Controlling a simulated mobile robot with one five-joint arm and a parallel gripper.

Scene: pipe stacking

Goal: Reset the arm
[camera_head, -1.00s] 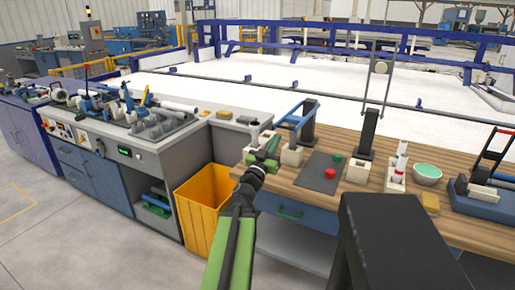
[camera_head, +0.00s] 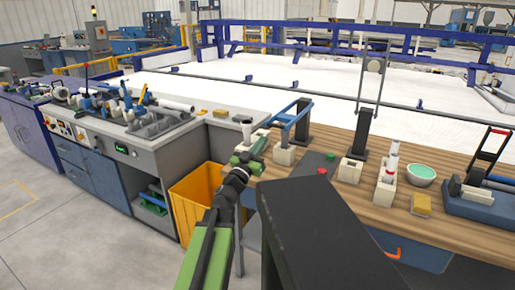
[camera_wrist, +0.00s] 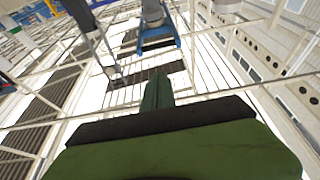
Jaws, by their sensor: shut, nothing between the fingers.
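My gripper (camera_head: 249,152) is green and hangs empty over the left end of the wooden bench (camera_head: 455,225). In the wrist view its fingers (camera_wrist: 158,92) are together and point at the bright background, with nothing between them. My green and black arm reaches up to it from the lower left. White pipe pieces with red bands (camera_head: 392,160) stand upright in a beige block on the bench, well to the right of my gripper. A grey-white upright piece (camera_head: 247,130) shows just behind the gripper; the gap between them is unclear.
An orange bin (camera_head: 190,205) stands below and left of my gripper. A blue clamp (camera_head: 295,117), black uprights, beige blocks, a green bowl (camera_head: 421,175) and a yellow sponge (camera_head: 421,204) stand on the bench. A grey workbench (camera_head: 160,150) with tools is at left.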

